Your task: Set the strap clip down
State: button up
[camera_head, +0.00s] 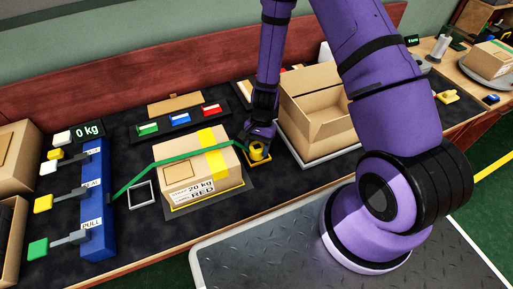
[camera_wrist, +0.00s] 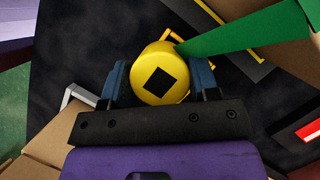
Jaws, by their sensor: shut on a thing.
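The strap clip (camera_wrist: 161,76) is a round yellow piece with a black square on its face. My gripper (camera_wrist: 160,88) is shut on it, with one blue finger on each side. In the head view the clip (camera_head: 256,152) is at the right side of the taped box, just over a small yellow-edged plate (camera_head: 261,161). I cannot tell whether it touches the plate. A green strap (camera_head: 170,158) runs from the clip over the box (camera_head: 190,182) to the blue lever unit (camera_head: 97,200). The strap also shows in the wrist view (camera_wrist: 250,34).
An open carton (camera_head: 318,108) stands right of the clip. A rack with green, blue and red blocks (camera_head: 180,119) lies behind the box. A small square frame (camera_head: 142,194) lies between the lever unit and the box. Dark mat is bare in front.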

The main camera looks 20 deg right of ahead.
aim_at(257, 148)
jog(key=shift+w+d+f, duration=0.1)
jog(key=shift+w+d, duration=0.15)
jog(key=shift+w, duration=0.4)
jog(key=shift+w+d+f, duration=0.1)
jog(key=shift+w+d, duration=0.1)
jog(key=shift+w, duration=0.45)
notch_tip(257, 148, down, 3)
jog(key=shift+f, duration=0.2)
jog(key=o, duration=1)
